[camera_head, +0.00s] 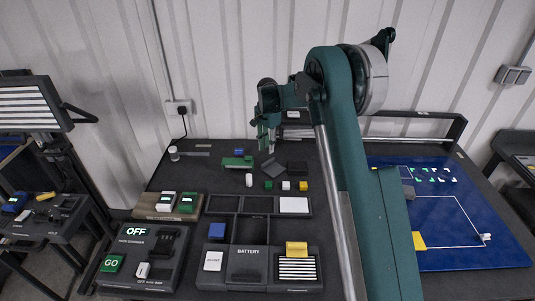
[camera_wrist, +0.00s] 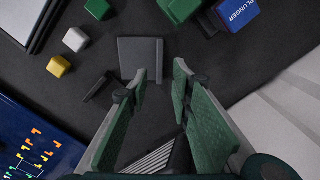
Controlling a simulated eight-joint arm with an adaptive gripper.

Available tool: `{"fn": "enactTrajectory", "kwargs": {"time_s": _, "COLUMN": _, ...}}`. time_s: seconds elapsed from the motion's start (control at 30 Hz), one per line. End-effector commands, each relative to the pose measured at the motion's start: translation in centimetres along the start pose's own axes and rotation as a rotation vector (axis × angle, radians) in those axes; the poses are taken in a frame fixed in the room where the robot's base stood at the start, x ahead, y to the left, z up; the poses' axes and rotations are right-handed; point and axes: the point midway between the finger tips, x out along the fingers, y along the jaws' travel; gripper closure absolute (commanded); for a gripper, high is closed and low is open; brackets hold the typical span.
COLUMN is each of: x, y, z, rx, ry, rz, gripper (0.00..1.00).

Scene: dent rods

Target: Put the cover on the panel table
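No part is labelled as the cover. A flat dark-grey square plate (camera_head: 272,168), possibly the cover, lies on the dark table and shows in the wrist view (camera_wrist: 140,55). A darker piece (camera_head: 297,168) is beside it; its shape is hard to tell. My gripper (camera_head: 269,148) points down above the table near the back. In the wrist view its fingers (camera_wrist: 161,75) are apart with nothing between their tips. The plate shows just beyond the tips, partly behind one finger. Which surface is the panel table is unclear; the dark table (camera_head: 185,180) carries the parts and panels.
Green (camera_head: 268,185), white and yellow (camera_head: 303,186) cubes lie in front of the plate. A green block (camera_head: 237,162) and blue plunger block (camera_head: 238,151) are left of it. The battery panel (camera_head: 247,275) is in front. A blue board (camera_head: 455,255) lies right, partly behind my arm.

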Motion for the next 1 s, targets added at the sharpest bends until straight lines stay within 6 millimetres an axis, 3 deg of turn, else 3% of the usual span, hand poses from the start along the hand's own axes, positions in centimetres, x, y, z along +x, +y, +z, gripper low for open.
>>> {"fn": "enactTrajectory", "kwargs": {"time_s": 0.1, "x": -1.7, "y": 0.0, "z": 0.0, "rx": 0.000, "ry": 0.000, "rz": 0.000, "gripper": 0.77}}
{"fn": "enactTrajectory", "kwargs": {"time_s": 0.33, "x": -3.5, "y": 0.0, "z": 0.0, "rx": 0.000, "ry": 0.000, "rz": 0.000, "gripper": 0.77}}
{"fn": "enactTrajectory", "kwargs": {"time_s": 1.0, "x": -3.8, "y": 0.0, "z": 0.0, "rx": 0.000, "ry": 0.000, "rz": 0.000, "gripper": 0.77}}
